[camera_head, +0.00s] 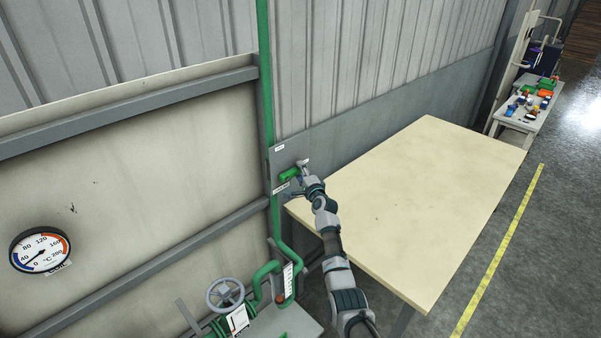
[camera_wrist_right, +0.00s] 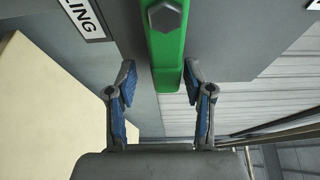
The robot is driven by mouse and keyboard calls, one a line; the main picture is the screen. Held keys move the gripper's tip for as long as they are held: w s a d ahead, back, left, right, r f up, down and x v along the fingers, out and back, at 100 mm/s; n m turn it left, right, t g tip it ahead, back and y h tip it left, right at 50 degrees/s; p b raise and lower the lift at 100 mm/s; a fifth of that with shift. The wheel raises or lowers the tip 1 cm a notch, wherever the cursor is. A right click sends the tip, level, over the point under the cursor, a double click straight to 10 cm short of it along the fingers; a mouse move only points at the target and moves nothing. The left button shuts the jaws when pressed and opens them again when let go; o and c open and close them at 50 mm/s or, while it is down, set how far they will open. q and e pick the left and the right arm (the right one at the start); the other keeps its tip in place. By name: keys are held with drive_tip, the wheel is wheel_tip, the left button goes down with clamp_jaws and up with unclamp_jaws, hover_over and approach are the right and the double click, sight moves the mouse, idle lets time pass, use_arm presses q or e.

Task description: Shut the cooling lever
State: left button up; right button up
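The green cooling lever (camera_head: 290,174) is on a grey wall plate (camera_head: 283,158) at the centre of the head view. In the head view it lies roughly sideways. In the right wrist view the lever (camera_wrist_right: 167,50) runs down from the top edge, with a hexagonal bolt head on it. My right gripper (camera_head: 301,181) is at the lever. In the wrist view its blue-padded fingers (camera_wrist_right: 159,84) are open, one on each side of the lever's end, with gaps visible. My left gripper is not in view.
A bare wooden table (camera_head: 420,200) stands right of the plate, beside my right arm. A green pipe (camera_head: 266,90) runs up beside the plate. A handwheel valve (camera_head: 225,294) is below, and a round gauge (camera_head: 40,250) is at left. A sign (camera_wrist_right: 84,16) reads "LING".

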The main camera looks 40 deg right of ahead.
drive_tip(key=shift+d, duration=0.15)
drive_tip(key=v, duration=1.1)
drive_tip(key=shift+s+f, duration=0.15)
drive_tip(key=shift+s, duration=0.2)
